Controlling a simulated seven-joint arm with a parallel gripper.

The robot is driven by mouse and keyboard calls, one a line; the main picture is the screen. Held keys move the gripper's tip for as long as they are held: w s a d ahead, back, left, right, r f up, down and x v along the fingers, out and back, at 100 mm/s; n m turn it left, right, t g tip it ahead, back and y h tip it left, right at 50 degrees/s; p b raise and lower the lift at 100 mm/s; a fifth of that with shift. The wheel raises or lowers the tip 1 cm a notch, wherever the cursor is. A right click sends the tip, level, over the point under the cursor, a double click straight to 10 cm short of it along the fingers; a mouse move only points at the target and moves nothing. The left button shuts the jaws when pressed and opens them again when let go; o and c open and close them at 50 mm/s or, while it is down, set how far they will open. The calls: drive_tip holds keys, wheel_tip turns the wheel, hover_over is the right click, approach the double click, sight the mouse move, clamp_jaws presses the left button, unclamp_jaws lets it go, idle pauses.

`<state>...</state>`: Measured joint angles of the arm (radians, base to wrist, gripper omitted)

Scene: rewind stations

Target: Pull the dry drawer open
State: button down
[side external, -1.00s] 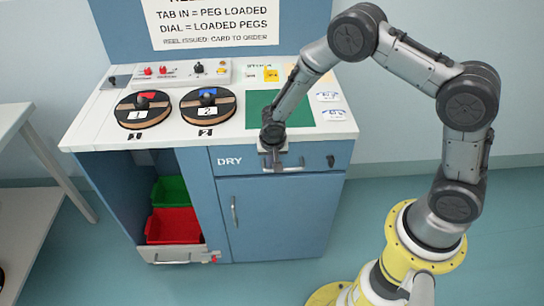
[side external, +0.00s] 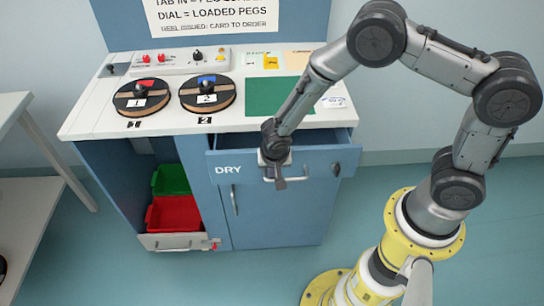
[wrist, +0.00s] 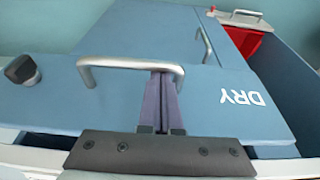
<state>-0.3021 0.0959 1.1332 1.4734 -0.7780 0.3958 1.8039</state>
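The dry drawer (side external: 318,162) is a blue front marked DRY, pulled part way out of the cabinet under the white worktop. A dark gap shows behind its top edge. My gripper (side external: 278,180) is at the drawer's metal bar handle (side external: 298,179). In the wrist view the two fingers (wrist: 162,95) are close together at the right part of the handle (wrist: 125,64). They appear shut on the bar, though the exact contact is partly hidden by the fingers.
A dark knob (side external: 335,169) is on the drawer front's right. Below is a cabinet door (side external: 280,215) with a vertical handle. Red (side external: 174,213) and green (side external: 172,180) bins sit in the open bay at left. Two numbered reels (side external: 207,94) and a green mat (side external: 279,96) are on the worktop.

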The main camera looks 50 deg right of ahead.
drive_tip(key=s+a, duration=0.8)
drive_tip(key=s, duration=0.1)
drive_tip(key=shift+a, duration=0.4)
drive_tip(key=v, duration=0.9)
drive_tip(key=w+d+r+m+t, duration=0.1)
drive_tip(key=w+d+r+m, duration=0.15)
drive_tip(key=r, duration=0.25)
drive_tip(key=w+d+r+m, duration=0.1)
drive_tip(key=w+d+r, duration=0.2)
drive_tip(key=r, duration=0.2)
drive_tip(key=s+d+r+t+y, duration=0.1)
drive_tip(key=s+d+r, duration=0.3)
drive_tip(key=d+r, duration=0.6)
drive_tip(key=s+d+r+n+t+y, duration=0.1)
drive_tip(key=s+r+n, duration=0.1)
drive_tip(key=s+n, duration=1)
drive_tip(key=shift+s+r+y, duration=0.2)
drive_tip(key=shift+r+y, duration=0.1)
drive_tip(key=shift+r, duration=0.1)
